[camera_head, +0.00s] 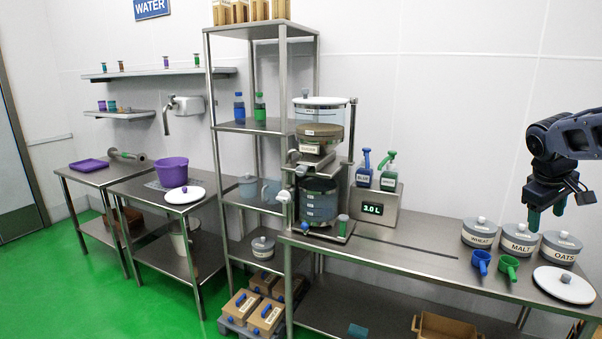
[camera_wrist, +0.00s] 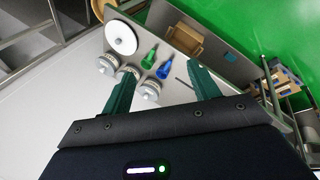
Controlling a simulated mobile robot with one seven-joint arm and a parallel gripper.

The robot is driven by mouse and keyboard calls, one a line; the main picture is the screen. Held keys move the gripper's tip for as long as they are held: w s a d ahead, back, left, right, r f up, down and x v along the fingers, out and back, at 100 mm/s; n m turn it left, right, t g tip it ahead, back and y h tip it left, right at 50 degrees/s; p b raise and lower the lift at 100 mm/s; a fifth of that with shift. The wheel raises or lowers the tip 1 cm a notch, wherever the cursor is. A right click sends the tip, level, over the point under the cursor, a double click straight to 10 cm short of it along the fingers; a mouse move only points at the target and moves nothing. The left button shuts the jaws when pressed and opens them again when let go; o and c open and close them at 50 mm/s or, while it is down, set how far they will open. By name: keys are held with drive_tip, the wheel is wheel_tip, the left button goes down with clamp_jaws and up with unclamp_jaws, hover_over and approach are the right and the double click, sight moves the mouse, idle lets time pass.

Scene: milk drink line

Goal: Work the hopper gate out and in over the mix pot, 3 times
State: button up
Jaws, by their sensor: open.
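The hopper (camera_head: 319,138) is a brown-filled vessel in a metal frame on the right-hand bench. A clear container with a lid (camera_head: 320,111) sits above it. The hopper gate seems to be the light grey piece (camera_head: 294,157) at the frame's left side; I cannot tell whether it is out or in. The mix pot (camera_head: 319,200), dark at the top with level labels, stands directly below the hopper. My gripper (camera_head: 546,214) is open and empty, high over the bench's right end, well to the right of the hopper and pot. Its green fingers (camera_wrist: 162,88) show apart in the wrist view.
Canisters of wheat (camera_head: 480,233), malt (camera_head: 520,239) and oats (camera_head: 560,248) stand below my gripper, with blue (camera_head: 481,262) and green (camera_head: 509,267) scoops and a white lid (camera_head: 565,285). A 3.0 L display (camera_head: 373,209) stands beside the hopper frame. The bench between is clear.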

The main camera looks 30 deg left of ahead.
drive_tip(key=w+a+r+n+t+h, duration=0.25)
drive_tip(key=w+a+n, duration=0.55)
drive_tip(key=w+a, duration=0.5)
drive_tip(key=w+a+f+n+t, duration=0.1)
drive_tip(key=w+a+n+t, duration=0.15)
drive_tip(key=a, duration=0.65)
drive_tip(key=w+a+f+n+t, duration=0.1)
drive_tip(key=w+a+n, duration=0.3)
drive_tip(key=a, duration=0.5)
drive_tip(key=n+t+y, duration=0.6)
drive_tip(key=n+t, duration=0.2)
drive_tip(key=n, duration=0.6)
approach(301, 171)
drive_tip(key=shift+h, duration=0.25)
drive_tip(key=w, duration=0.7)
drive_tip(key=w+a, duration=0.1)
drive_tip(key=w, duration=0.3)
drive_tip(key=shift+f, duration=0.2)
